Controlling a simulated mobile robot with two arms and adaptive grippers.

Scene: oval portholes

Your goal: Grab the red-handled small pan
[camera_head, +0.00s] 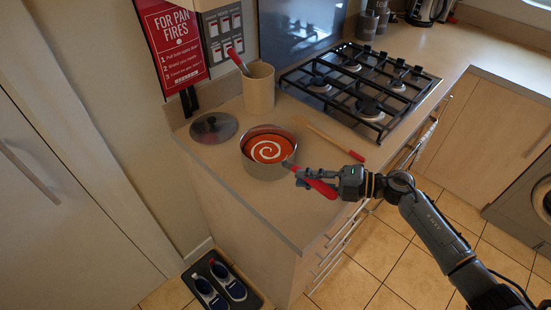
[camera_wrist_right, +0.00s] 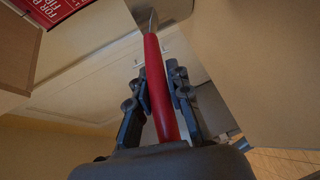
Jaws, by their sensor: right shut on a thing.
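The small pan (camera_head: 268,166) is a steel pan with red contents and a white spiral on top, near the counter's front left corner. Its red handle (camera_head: 320,187) points right toward the counter's front edge. My right gripper (camera_head: 308,180) is shut on the red handle. In the right wrist view the red handle (camera_wrist_right: 157,85) runs between the two dark fingers of my right gripper (camera_wrist_right: 160,88). The pan's body is mostly outside that view. My left gripper does not show.
A round lid (camera_head: 214,128) lies left of the pan. A beige utensil crock (camera_head: 258,89) stands behind it. A wooden utensil with a red end (camera_head: 335,140) lies to the right, before the gas hob (camera_head: 360,85). Shoes (camera_head: 228,280) sit on a floor tray.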

